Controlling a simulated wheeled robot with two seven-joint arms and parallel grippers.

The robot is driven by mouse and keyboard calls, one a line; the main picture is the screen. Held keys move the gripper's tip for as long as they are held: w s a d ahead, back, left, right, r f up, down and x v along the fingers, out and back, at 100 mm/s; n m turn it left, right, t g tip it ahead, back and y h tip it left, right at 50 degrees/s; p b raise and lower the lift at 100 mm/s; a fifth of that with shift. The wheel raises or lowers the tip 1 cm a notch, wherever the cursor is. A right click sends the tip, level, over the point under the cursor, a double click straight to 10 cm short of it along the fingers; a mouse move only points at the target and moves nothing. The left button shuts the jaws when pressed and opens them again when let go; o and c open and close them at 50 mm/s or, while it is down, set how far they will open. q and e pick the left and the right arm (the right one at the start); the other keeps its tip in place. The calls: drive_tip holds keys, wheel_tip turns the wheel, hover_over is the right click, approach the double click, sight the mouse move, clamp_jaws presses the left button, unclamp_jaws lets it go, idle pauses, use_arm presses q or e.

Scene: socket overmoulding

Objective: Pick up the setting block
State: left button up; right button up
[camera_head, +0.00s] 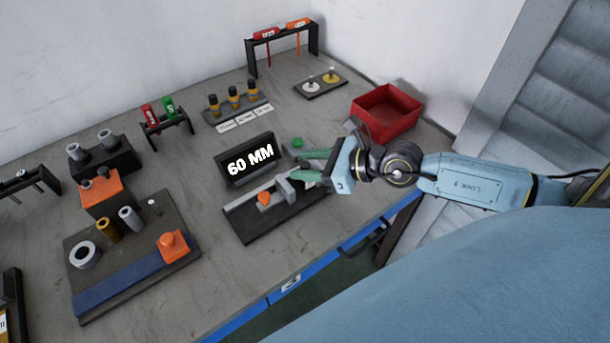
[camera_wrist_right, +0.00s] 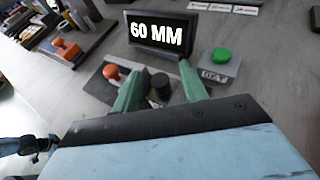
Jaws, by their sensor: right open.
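My right gripper (camera_head: 297,165) is open over the measuring fixture (camera_head: 262,226), a dark base with a grey rail, a grey upright jaw and an orange knob (camera_head: 264,198). In the right wrist view, the green fingers of the right gripper (camera_wrist_right: 160,80) stand apart on either side of a dark round-topped piece (camera_wrist_right: 159,86). I cannot tell whether this piece is the setting block or whether a finger touches it. Three yellow pieces with black tops (camera_head: 234,98) stand in a labelled rack at the back.
A display (camera_head: 250,160) reading 60 MM stands behind the fixture, with a green button (camera_wrist_right: 221,56) beside it. A red bin (camera_head: 388,112) is at the right. A board with orange clamps and cylinders (camera_head: 130,262) lies at the left. Bare table lies between board and fixture.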

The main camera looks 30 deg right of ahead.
drive_tip(key=shift+w+a+f, duration=0.2)
drive_tip(key=shift+w+a, duration=0.1)
drive_tip(key=shift+w, duration=0.05)
clamp_jaws()
drive_tip(key=shift+r, duration=0.1)
